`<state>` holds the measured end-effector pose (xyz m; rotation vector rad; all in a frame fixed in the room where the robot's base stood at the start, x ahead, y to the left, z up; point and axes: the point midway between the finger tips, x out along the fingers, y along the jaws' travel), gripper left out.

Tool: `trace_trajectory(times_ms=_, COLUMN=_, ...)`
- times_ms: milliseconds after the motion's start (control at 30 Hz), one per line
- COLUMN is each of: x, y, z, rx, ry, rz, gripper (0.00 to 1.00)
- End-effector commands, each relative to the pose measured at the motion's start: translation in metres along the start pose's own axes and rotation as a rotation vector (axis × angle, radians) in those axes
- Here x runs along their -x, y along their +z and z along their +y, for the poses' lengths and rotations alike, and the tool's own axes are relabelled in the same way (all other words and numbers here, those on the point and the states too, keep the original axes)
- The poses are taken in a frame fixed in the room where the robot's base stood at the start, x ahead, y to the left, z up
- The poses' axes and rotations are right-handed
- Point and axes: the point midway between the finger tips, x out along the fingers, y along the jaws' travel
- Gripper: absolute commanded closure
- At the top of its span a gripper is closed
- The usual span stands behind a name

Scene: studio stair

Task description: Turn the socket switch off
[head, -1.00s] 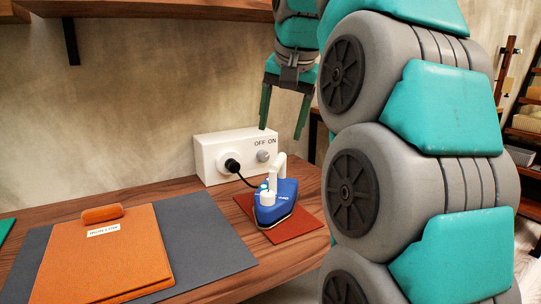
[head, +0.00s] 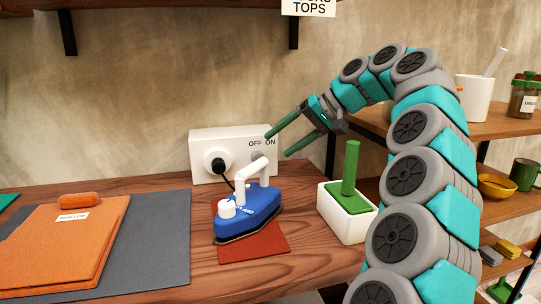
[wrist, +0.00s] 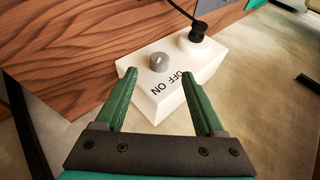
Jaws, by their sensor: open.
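The white socket box (head: 203,143) stands at the back of the wooden bench against the wall, with OFF and ON printed on it. Its round grey knob (head: 258,156) is beside the black plug (head: 216,167); the knob also shows in the wrist view (wrist: 159,62). I cannot tell which label the knob points to. My gripper (head: 277,146) is open, its green fingers reaching toward the box from the right. In the wrist view the open fingers (wrist: 156,76) have the knob just beyond the gap between their tips, apparently not touching it.
A blue iron (head: 248,212) with a white handle stands on a red mat (head: 270,240) below the box. A white holder (head: 343,222) with a green handle is to its right. An orange folder (head: 60,240) lies left. Shelves (head: 520,120) stand right.

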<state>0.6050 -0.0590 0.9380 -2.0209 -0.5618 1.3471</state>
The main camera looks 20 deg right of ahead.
Motion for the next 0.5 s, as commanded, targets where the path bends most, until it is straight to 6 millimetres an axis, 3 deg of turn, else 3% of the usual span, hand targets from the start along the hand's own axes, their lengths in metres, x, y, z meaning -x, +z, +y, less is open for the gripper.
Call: trace_trajectory(times_ms=500, x=-0.059, y=0.001, z=0.000, rx=0.000, ry=0.002, rz=-0.003, gripper=0.29)
